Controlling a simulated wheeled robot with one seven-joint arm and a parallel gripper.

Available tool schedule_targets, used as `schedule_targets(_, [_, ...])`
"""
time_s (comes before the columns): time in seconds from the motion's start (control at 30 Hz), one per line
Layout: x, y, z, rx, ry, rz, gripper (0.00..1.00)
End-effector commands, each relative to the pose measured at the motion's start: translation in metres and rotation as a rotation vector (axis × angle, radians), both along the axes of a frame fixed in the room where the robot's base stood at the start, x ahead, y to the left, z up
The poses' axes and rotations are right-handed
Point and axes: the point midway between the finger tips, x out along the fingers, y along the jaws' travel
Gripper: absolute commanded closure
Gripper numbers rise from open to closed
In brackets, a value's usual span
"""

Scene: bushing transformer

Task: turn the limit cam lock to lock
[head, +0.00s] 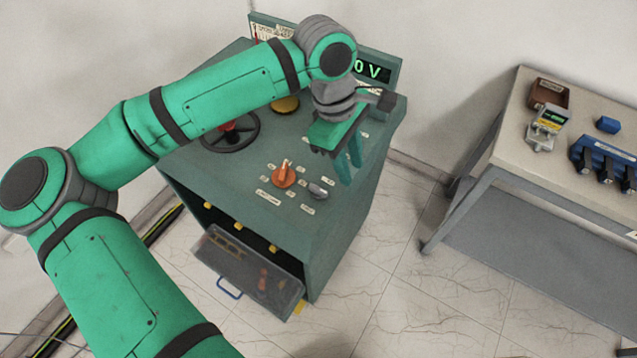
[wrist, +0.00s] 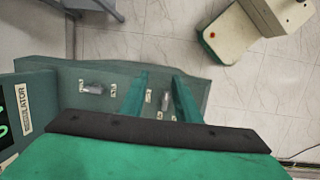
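The control console (head: 330,240) has a sloped green top with several knobs, and their labels are too small to read. A grey knob (head: 318,188) sits near its front right, just in front of my gripper. In the wrist view, one grey knob (wrist: 94,89) lies left of my fingers and another grey part (wrist: 165,100) shows between them. I cannot tell which is the limit cam lock. My gripper (head: 349,163) is above the console's right side, pointing down, with its two green fingers apart and nothing held. It also shows in the wrist view (wrist: 160,90).
An orange knob (head: 284,176) and a black handwheel (head: 231,130) are on the console left of my gripper. A drawer (head: 247,270) stands open at the console's front. A bench (head: 510,160) with several devices stands to the right, across bare floor.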

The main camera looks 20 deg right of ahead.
Motion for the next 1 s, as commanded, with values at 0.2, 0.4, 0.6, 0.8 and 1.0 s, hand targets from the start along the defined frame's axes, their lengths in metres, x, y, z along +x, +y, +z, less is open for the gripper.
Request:
schedule_targets(0.2, [0.033, 0.045, 0.005, 0.164, -0.108, 0.01, 0.7])
schedule_targets(0.4, [0.038, 0.055, -0.001, 0.197, -0.125, 0.011, 0.7])
schedule_targets(0.6, [0.038, 0.055, -0.03, 0.194, -0.122, 0.012, 0.7])
schedule_targets(0.8, [0.036, 0.051, -0.066, 0.193, -0.122, 0.004, 0.7])
schedule_targets(1.0, [0.036, 0.048, -0.091, 0.192, -0.124, 0.001, 0.7])
